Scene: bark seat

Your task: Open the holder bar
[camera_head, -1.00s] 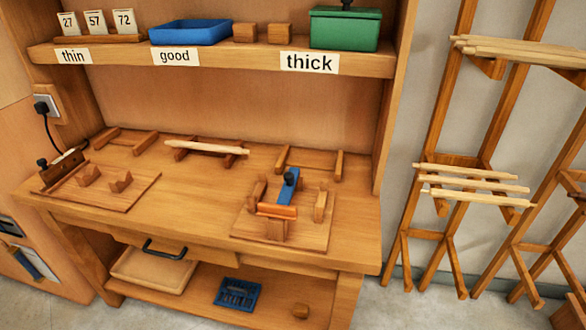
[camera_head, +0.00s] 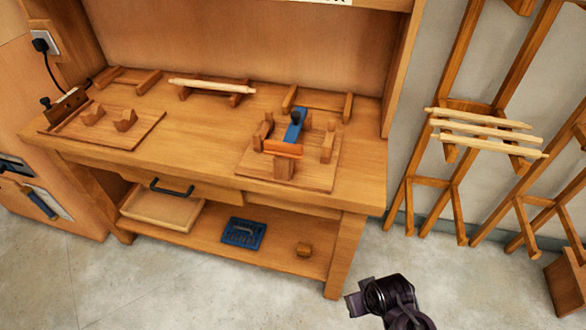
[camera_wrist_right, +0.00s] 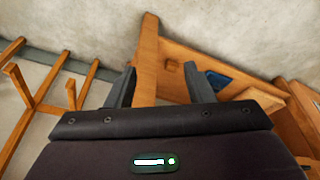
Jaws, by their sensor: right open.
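The holder on the right of the bench has a wooden base board (camera_head: 300,180), upright wooden blocks, an orange bar (camera_head: 283,149) lying across its front, and a blue bar with a dark knob (camera_head: 295,125) running back from it. I cannot tell which of these is the holder bar. My right gripper (camera_head: 358,298) is in the lower right of the head view, in front of the bench and well apart from the holder. In the right wrist view its two dark fingers (camera_wrist_right: 159,88) are spread with nothing between them. My left gripper is not in view.
A second board with notched blocks (camera_head: 105,125) lies on the bench's left. A pale stick (camera_head: 212,86) rests on supports at the back. A rack with several pale sticks (camera_head: 485,133) stands right. The drawer handle (camera_head: 170,188) juts out. Floor in front is clear.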

